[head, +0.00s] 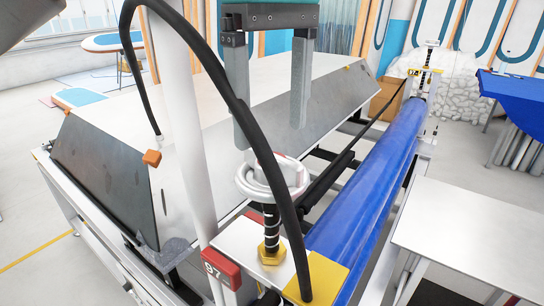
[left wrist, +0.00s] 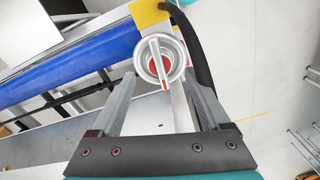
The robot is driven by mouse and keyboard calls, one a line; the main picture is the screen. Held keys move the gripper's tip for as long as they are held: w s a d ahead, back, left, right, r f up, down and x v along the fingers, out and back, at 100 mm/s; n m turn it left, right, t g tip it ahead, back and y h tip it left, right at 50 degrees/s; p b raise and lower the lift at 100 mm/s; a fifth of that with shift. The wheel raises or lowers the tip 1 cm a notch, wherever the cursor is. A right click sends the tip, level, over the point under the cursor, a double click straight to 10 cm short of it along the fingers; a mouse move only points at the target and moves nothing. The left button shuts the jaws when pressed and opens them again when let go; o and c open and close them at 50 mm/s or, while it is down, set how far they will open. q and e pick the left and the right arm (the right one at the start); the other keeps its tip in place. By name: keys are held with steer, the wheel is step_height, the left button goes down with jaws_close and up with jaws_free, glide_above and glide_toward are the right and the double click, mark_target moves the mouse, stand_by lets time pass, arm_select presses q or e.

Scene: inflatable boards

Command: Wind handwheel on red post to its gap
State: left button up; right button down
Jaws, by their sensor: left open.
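The handwheel (head: 243,182) is a white ring with a red centre and a raised bar across it. It sits on a black threaded spindle (head: 270,222) above a brass nut (head: 271,254). The near post carries a red block marked 97 (head: 220,268). My left gripper (head: 273,140) is open and empty, fingers pointing down just above the handwheel. In the left wrist view the handwheel (left wrist: 160,60) lies between and beyond the fingertips (left wrist: 159,78). Contact cannot be told. A black cable hides part of the wheel in the head view. My right gripper is not in view.
The thick black cable (head: 233,100) arches close beside the gripper and wheel. A long blue roll (head: 370,185) runs back to a far post (head: 428,65). A white table (head: 465,230) stands at right; a large pale bench (head: 215,95) lies behind.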

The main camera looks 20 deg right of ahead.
mark_target(273, 154)
arm_select(q)
steer(key=shift+f, duration=2.05)
jaws_close()
